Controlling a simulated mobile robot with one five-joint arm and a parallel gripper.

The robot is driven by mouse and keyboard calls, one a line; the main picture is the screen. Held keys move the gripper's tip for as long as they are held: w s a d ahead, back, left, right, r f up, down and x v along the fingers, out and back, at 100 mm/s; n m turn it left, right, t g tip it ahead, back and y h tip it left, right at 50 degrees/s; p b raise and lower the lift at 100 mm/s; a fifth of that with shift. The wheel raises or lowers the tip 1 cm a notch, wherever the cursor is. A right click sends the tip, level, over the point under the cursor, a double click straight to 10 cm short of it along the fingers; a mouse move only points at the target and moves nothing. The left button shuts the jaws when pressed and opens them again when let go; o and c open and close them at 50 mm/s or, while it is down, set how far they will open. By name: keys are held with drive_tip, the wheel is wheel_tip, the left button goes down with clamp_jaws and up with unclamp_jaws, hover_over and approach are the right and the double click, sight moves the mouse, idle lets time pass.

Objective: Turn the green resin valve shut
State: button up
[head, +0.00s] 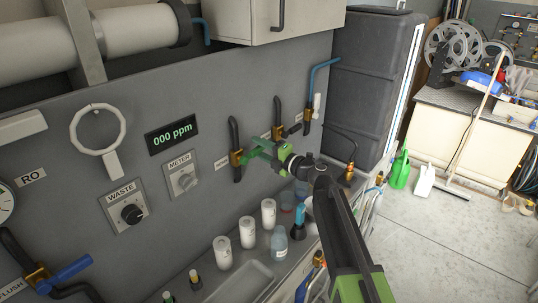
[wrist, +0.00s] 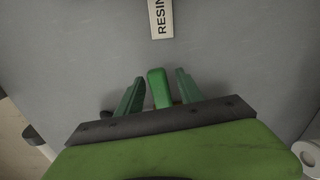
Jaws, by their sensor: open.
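The green resin valve handle (wrist: 158,88) shows in the wrist view, standing between the two dark green fingers of my gripper (wrist: 159,76). The fingers are open, with a visible gap on each side of the handle. In the head view my gripper (head: 266,152) is at the wall panel, beside the brass body of the resin valve (head: 237,157) on a dark vertical pipe. The fingers and the green handle overlap there, so I cannot tell them apart well. The RESIN label (wrist: 161,15) is on the panel beyond the handle in the wrist view.
Other brass valves (head: 277,132) on pipes stand right of the resin valve. White cartridges (head: 247,232) and bottles stand on the bench below. A blue-handled flush valve (head: 66,270) is at lower left. A large dark tank (head: 365,80) stands right of the panel.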

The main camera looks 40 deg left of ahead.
drive_tip(key=shift+w+d, duration=0.15)
drive_tip(key=s+d, duration=0.1)
drive_tip(key=d, duration=1.6)
drive_tip(key=shift+s, duration=0.2)
drive_tip(key=shift+f, duration=0.1)
